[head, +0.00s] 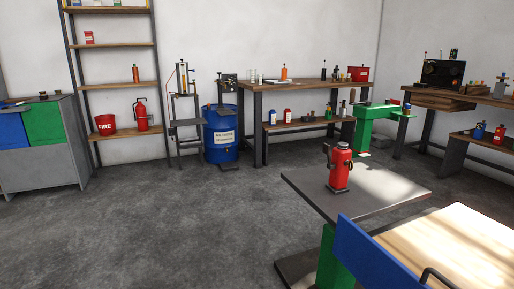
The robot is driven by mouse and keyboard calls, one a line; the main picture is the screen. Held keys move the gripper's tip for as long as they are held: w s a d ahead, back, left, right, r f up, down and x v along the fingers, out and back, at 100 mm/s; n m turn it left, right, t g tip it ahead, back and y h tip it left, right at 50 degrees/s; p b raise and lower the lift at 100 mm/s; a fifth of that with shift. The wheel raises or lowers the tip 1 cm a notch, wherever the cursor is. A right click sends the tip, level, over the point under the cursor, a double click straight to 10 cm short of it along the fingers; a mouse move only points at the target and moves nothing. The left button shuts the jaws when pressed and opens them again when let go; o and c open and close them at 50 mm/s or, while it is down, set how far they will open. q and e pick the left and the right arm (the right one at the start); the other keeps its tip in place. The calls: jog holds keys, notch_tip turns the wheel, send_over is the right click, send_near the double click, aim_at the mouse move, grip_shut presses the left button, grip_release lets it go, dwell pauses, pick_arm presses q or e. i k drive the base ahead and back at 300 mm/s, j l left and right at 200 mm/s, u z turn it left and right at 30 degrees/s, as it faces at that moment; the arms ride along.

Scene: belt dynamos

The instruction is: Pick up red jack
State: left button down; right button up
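A red jack (340,171), shaped like a bottle with a dark cap and base, stands upright on a dark grey tabletop (375,193) right of centre. Its near side is fully visible and nothing touches it from above. Neither of my grippers shows in the head view.
A wooden-topped bench (460,245) with a blue side panel (370,250) is close at the lower right. A blue barrel (221,138), a shelf rack (120,84) and a workbench (300,85) line the back wall. The grey floor (160,215) at left and centre is clear.

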aim_at(339, 172)
jog(key=i+j+z, duration=0.1)
jog(key=z, duration=0.35)
jog(key=i+j+z, duration=0.2)
jog(key=z, duration=0.25)
jog(key=i+j+z, duration=0.2)
jog(key=z, duration=0.25)
jog(key=i+j+z, duration=0.1)
jog(key=j+z, duration=0.25)
jog(key=z, duration=0.15)
jog(key=i+j+z, duration=0.15)
jog(key=j, duration=0.65)
jog(key=i+j+z, duration=0.15)
jog(key=j, duration=0.65)
jog(key=j+z, duration=0.15)
jog(key=j, duration=0.65)
jog(key=k+j, duration=0.25)
jog(key=k, duration=0.25)
jog(key=i, duration=0.5)
